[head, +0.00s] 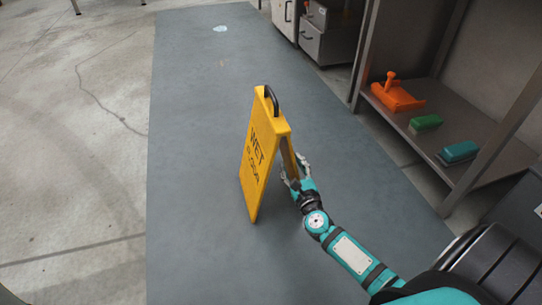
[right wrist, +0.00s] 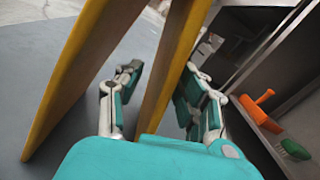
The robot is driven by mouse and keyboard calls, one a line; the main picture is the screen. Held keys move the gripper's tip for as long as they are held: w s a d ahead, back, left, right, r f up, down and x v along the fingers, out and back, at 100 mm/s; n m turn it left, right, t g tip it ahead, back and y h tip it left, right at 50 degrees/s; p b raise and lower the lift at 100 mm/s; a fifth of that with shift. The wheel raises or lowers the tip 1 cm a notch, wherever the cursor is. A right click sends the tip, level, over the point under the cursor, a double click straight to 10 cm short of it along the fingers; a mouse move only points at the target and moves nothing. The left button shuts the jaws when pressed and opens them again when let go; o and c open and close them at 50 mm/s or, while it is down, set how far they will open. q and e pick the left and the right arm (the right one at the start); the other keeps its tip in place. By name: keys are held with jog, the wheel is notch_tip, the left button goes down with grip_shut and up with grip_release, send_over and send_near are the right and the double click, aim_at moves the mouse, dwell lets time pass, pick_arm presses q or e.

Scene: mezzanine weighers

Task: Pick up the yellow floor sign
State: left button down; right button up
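The yellow floor sign (head: 262,135) stands upright and spread on the grey floor strip, its black handle on top and its "WET FLOOR" face toward the left in the head view. My right gripper (head: 294,172) is at the sign's right-hand panel. In the right wrist view my right gripper (right wrist: 157,88) is open, with one finger on each side of that panel of the sign (right wrist: 170,75). A gap shows between the left finger and the panel. The right finger is partly hidden behind the panel, so contact there cannot be told. My left gripper is not in view.
A metal shelf unit (head: 465,128) at the right holds an orange tool (head: 397,96), a green block (head: 425,122) and a teal block (head: 459,151). Grey cabinets (head: 326,42) stand at the back. The floor left of the sign is clear.

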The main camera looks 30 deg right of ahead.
jog(key=shift+d+r+b+x, duration=0.15)
jog(key=shift+b+x, duration=0.25)
jog(key=shift+x, duration=1.1)
jog(key=shift+d+r+b+x, duration=0.15)
jog(key=shift+b+x, duration=0.25)
jog(key=shift+x, duration=1.1)
jog(key=shift+s, duration=0.1)
grip_shut()
jog(key=shift+f, duration=0.1)
